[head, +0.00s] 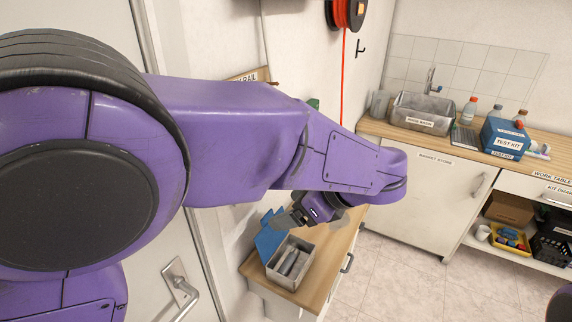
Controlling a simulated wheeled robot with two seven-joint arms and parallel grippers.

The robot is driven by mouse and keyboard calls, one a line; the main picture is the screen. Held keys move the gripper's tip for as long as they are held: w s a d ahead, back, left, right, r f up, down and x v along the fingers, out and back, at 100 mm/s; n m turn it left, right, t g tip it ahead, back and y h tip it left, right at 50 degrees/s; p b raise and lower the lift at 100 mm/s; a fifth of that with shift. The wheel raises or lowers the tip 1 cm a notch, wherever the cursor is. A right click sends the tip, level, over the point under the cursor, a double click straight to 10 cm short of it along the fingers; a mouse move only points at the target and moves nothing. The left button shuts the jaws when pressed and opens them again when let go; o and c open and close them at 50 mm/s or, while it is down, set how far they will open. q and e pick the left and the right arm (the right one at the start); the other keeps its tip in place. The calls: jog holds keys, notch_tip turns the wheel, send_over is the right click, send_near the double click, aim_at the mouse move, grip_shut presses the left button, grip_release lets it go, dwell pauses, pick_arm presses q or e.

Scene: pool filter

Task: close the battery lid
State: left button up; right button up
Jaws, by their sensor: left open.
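A grey open-topped box (290,268) stands on a small wooden-topped cabinet in the lower middle of the head view. Dark grey cylinder-like pieces (290,262) lie inside it. Its blue lid (267,240) stands raised at the box's back left side, so the box is open. My left gripper (284,222) is open and hangs just above the lid's upper right edge. I cannot tell whether it touches the lid. My left arm covers much of the left and middle of the view. My right gripper is not in view.
The wooden cabinet top (328,245) is bare to the right of the box. A worktop at the back right holds a metal sink (422,113), bottles and a blue test kit box (504,138). Open tiled floor (400,265) lies in between. A door handle (180,283) juts out at lower left.

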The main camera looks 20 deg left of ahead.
pick_arm(q)
jog(key=p, duration=0.2)
send_near(268, 214)
notch_tip(268, 214, down, 2)
jog(key=w+a, duration=0.2)
jog(key=x, duration=0.3)
jog(key=shift+s+a+f, duration=0.2)
jog(key=shift+s+f, duration=0.05)
jog(key=shift+s, duration=0.05)
jog(key=shift+s+a+f+p, duration=0.25)
jog(key=shift+s+a, duration=0.1)
jog(key=shift+s, duration=0.15)
jog(key=shift+s+a+f+p, duration=0.1)
jog(key=shift+s+a+p, duration=0.1)
jog(key=shift+s+a, duration=0.25)
jog(key=shift+s, duration=0.25)
jog(key=shift+w+f, duration=0.4)
jog(key=shift+w, duration=0.25)
jog(key=shift+w+f, duration=0.1)
jog(key=shift+w, duration=0.15)
jog(key=shift+c, duration=1.2)
jog(key=c, duration=0.6)
jog(key=shift+s, duration=0.3)
grip_shut()
jog(key=shift+w, duration=0.1)
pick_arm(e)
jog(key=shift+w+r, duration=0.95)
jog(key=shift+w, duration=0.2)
